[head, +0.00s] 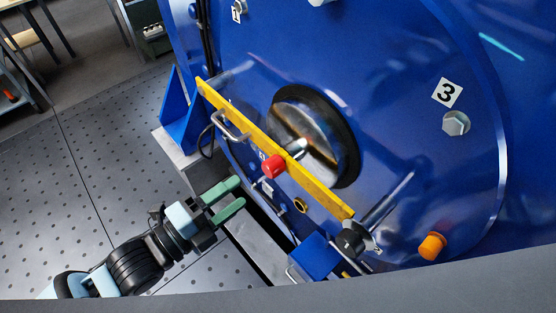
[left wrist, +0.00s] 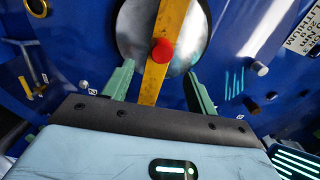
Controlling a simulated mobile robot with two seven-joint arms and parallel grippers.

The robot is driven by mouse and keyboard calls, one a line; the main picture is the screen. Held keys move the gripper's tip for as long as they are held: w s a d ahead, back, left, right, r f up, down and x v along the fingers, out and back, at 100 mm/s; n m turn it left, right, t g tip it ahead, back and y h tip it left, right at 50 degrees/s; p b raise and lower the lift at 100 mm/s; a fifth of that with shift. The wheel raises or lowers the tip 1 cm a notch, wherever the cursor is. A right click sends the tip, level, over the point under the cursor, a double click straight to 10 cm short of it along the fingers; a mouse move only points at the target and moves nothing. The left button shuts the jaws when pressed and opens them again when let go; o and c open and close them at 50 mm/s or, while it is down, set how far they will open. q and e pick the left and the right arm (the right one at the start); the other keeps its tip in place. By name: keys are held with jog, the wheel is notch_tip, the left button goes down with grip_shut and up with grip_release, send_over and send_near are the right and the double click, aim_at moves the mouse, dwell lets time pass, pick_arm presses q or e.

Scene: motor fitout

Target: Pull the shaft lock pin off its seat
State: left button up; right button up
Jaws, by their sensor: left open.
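In the left wrist view the red knob (left wrist: 162,50) shows end-on against the yellow bar (left wrist: 152,85). My left gripper (head: 239,194) is open and empty, its green fingers pointing towards the motor, below and left of the knob. In the left wrist view the fingers (left wrist: 160,85) stand either side of the bar, apart from the knob. My right gripper is not in view.
The blue motor face (head: 400,110) fills the right side. An orange cap (head: 432,246) and a hex bolt (head: 456,123) stick out nearby. The perforated floor (head: 120,150) is clear at left.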

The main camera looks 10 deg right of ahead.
aim_at(267, 172)
pick_arm(q)
jog(key=shift+r+m, duration=0.2)
jog(key=shift+m, duration=0.1)
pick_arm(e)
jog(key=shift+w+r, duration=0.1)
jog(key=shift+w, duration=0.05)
pick_arm(q)
jog(key=shift+w+d, duration=0.1)
jog(key=shift+d, duration=0.05)
jog(key=x, duration=0.6)
jog(key=shift+w+d+b, duration=0.1)
jog(key=shift+d+b, duration=0.15)
jog(key=shift+b, duration=0.05)
jog(key=shift+x, duration=0.95)
jog(key=shift+w+d, duration=0.1)
jog(key=shift+d, duration=0.05)
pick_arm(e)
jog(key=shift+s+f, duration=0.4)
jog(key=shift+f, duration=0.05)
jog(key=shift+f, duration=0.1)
pick_arm(q)
jog(key=shift+p, duration=0.35)
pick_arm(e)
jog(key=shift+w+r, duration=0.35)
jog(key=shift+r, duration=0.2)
pick_arm(q)
jog(key=shift+c, duration=0.4)
